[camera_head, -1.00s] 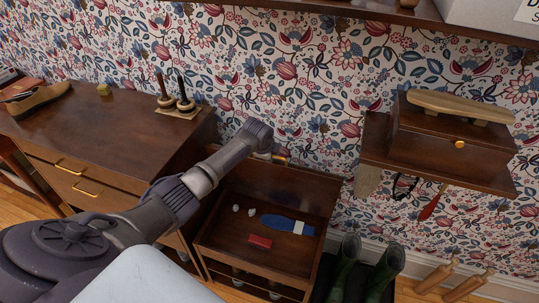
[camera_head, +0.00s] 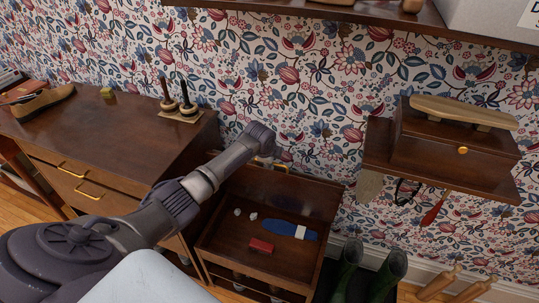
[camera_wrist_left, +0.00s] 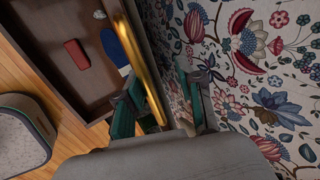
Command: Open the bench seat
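The dark wooden bench (camera_head: 214,243) stands beside the dresser with its inside in view. Its seat panel (camera_head: 308,197) appears raised upright at the back, near the wall. In the left wrist view, a brass bar (camera_wrist_left: 145,55) runs along the upright wooden panel. My left gripper (camera_head: 274,161) is at the upper left of that panel, partly hidden behind my own wrist. In the left wrist view, its fingers (camera_wrist_left: 168,105) are apart, with the bar close to the left finger. I cannot tell whether they touch. My right gripper is not in view.
The bench holds a blue brush (camera_head: 285,227), a red block (camera_head: 261,245) and small white pieces. A dresser (camera_head: 110,130) stands left. A wall shelf (camera_head: 375,150) carries a wooden box (camera_head: 440,145). Green boots (camera_head: 386,274) stand right of the bench.

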